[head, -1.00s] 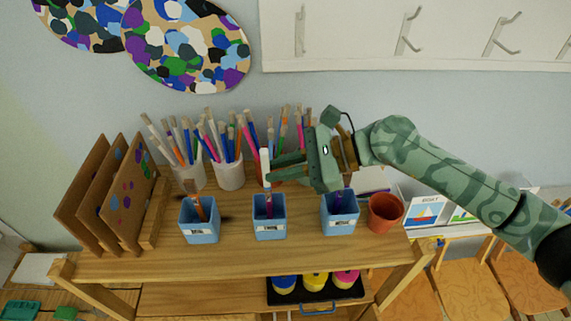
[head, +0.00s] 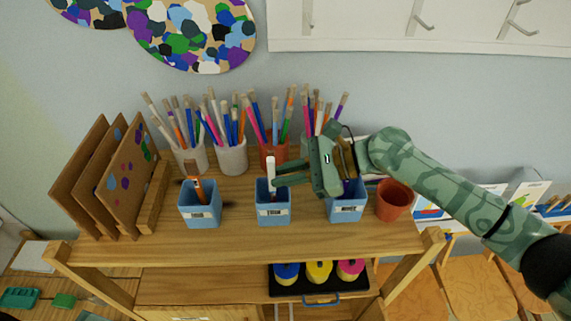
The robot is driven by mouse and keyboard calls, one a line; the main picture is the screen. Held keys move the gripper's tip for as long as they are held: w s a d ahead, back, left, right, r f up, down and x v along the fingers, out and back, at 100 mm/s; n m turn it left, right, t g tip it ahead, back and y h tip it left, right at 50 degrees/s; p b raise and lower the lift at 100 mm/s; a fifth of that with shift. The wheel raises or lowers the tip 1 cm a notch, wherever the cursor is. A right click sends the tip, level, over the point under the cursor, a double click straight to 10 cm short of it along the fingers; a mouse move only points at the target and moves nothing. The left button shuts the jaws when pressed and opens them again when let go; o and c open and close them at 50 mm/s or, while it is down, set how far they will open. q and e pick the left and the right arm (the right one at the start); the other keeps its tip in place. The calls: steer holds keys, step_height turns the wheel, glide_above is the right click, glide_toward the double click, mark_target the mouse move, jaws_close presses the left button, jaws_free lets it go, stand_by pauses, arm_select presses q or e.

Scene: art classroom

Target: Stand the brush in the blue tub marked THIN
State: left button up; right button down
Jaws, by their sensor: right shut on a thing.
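Three blue tubs with small white labels stand in a row on the wooden shelf top: a left tub (head: 200,210), a middle tub (head: 273,209) and a right tub (head: 346,209). The label words are too small to read. My right gripper (head: 277,174) comes in from the right, shut on a white-ended brush (head: 270,168) above the middle tub. The brush is roughly upright, its lower part inside that tub's opening; whether it touches the bottom is hidden. My left gripper is not in view.
An orange brush (head: 197,187) stands in the left tub. Behind are white pots (head: 232,157) full of brushes. A terracotta pot (head: 393,201) stands right of the tubs, and a board rack (head: 152,205) stands at the left. The front strip of the shelf top (head: 250,246) is clear.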

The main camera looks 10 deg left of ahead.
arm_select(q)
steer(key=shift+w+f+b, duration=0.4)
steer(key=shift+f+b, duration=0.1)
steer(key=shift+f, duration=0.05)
arm_select(e)
steer(key=shift+s+d+f, duration=0.1)
steer(key=shift+s+f, duration=0.15)
steer(key=shift+f, duration=0.75)
steer(key=shift+s+d+f, duration=0.1)
steer(key=shift+s+f, duration=0.1)
steer(key=shift+f, duration=0.8)
steer(key=c, duration=1.4)
jaws_free()
steer(key=shift+o, duration=0.2)
